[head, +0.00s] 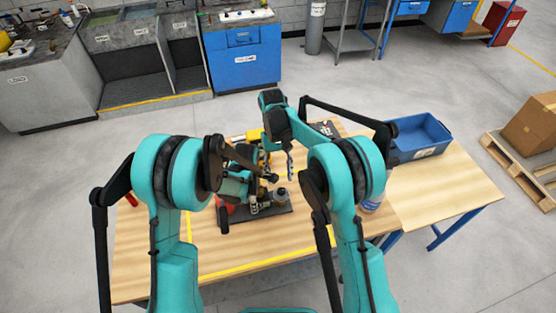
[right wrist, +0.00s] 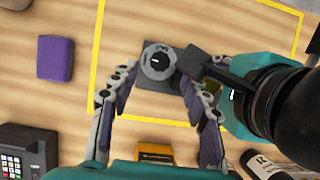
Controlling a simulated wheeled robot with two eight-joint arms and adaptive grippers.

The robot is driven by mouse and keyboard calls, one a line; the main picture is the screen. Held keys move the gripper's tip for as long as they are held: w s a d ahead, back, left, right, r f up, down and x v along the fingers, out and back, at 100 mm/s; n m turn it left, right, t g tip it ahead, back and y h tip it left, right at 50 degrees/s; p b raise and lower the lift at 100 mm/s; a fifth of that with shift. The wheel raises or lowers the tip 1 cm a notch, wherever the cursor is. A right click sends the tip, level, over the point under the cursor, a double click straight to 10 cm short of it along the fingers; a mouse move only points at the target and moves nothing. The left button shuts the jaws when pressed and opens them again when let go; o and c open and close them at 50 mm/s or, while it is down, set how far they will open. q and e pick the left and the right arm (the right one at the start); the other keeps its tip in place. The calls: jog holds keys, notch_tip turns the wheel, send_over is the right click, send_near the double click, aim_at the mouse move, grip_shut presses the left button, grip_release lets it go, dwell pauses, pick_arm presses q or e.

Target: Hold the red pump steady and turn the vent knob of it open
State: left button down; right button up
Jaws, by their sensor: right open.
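Of the red pump only a red part (head: 221,205) shows, mostly hidden by my left arm. My right gripper (head: 280,174) is open above the knob; in the right wrist view its fingers (right wrist: 157,80) stand apart on either side, just short of the knob. My left gripper (head: 255,208) is low at the pump; its grip is hidden.
My left arm lies close to the right finger in the right wrist view. A blue bin (head: 420,136) stands at the table's right. The wooden front area is clear.

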jog(key=v, duration=0.8)
jog(key=shift+f, duration=0.1)
pick_arm(q)
jog(key=c, duration=0.6)
grip_release()
